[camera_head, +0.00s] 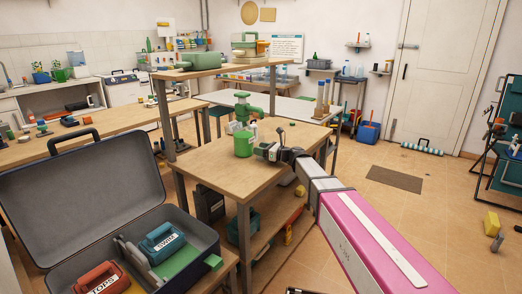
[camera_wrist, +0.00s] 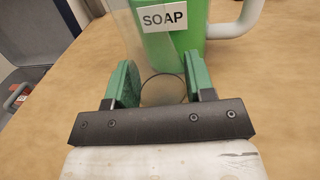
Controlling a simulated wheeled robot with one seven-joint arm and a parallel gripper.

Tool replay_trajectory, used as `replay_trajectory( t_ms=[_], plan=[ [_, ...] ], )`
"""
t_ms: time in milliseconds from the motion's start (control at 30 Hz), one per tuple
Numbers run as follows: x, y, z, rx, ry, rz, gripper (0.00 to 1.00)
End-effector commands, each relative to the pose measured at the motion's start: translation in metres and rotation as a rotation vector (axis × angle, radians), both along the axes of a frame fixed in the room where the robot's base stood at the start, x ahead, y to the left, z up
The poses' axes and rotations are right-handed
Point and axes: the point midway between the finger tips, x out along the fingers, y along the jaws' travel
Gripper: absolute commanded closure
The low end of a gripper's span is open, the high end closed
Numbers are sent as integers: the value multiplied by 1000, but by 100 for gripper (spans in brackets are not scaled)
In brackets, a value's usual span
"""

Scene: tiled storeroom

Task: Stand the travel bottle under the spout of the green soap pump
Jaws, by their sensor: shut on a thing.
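My gripper (camera_head: 268,151) is low over the table, just right of the pump. In the wrist view, its green fingers (camera_wrist: 162,88) are shut on a clear travel bottle (camera_wrist: 122,22), which is see-through and overlaps the pump's body. A round outline shows between the fingers. The bottle is hard to make out in the head view, and I cannot tell whether its base touches the table.
The table top (camera_head: 215,165) is bare in front of the pump. A raised wooden shelf (camera_head: 205,71) is behind. An open grey case (camera_head: 85,205) with labelled boxes is at the lower left. A pale curved piece (camera_wrist: 240,22) is beside the pump in the wrist view.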

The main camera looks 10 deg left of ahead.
Motion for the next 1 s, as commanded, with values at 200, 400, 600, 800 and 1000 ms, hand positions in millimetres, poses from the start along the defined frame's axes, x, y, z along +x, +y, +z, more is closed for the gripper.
replay_trajectory(
  t_ms=[200,400,600,800,1000],
  plan=[
    [0,0,0,0,0,0,74],
    [0,0,-2,0,-1,0,25],
    [0,0,-2,0,0,0,25],
    [-2,-5,1,0,0,-1,25],
    [-11,-37,1,0,0,-2,25]
  ],
)
